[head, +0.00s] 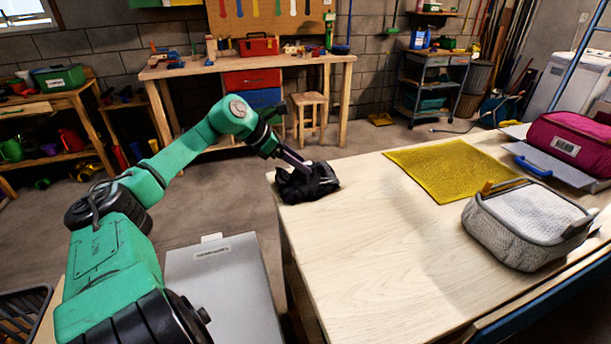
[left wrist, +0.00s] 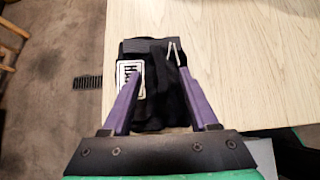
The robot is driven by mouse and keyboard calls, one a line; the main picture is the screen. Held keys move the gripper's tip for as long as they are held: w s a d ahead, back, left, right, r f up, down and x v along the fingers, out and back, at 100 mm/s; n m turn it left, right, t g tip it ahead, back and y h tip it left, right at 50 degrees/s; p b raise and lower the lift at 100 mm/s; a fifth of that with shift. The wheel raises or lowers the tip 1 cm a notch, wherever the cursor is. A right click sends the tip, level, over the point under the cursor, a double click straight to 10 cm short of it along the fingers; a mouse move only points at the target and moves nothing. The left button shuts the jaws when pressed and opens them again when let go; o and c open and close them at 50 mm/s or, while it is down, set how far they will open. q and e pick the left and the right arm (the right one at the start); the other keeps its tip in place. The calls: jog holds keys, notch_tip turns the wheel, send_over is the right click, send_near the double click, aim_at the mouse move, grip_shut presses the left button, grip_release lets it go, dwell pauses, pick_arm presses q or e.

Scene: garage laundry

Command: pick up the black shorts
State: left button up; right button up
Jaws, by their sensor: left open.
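The black shorts (head: 308,183) lie crumpled at the far left corner of the light wooden table (head: 370,240). In the left wrist view the shorts (left wrist: 152,90) show a grey waistband, a white label and a pale drawstring. My left gripper (head: 303,166) reaches down onto them from the left. In the left wrist view its two purple fingers (left wrist: 155,82) are open and spread, with the black cloth between and beneath them. Whether the fingertips touch the cloth I cannot tell. My right gripper is not in view.
A yellow cloth (head: 450,170) lies flat on the table. A grey lidded box (head: 222,280) is left of the table. The table's middle is clear.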

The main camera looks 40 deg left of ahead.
aim_at(308, 165)
pick_arm(q)
jog(key=p+x, duration=0.1)
jog(key=x, duration=0.1)
jog(key=shift+w+d+f+p, duration=0.15)
jog(key=shift+w+p, duration=0.15)
jog(key=shift+p, duration=0.05)
jog(key=shift+w+f, duration=0.2)
jog(key=shift+f, duration=0.2)
jog(key=shift+s+d, duration=0.1)
jog(key=c, duration=0.9)
grip_shut()
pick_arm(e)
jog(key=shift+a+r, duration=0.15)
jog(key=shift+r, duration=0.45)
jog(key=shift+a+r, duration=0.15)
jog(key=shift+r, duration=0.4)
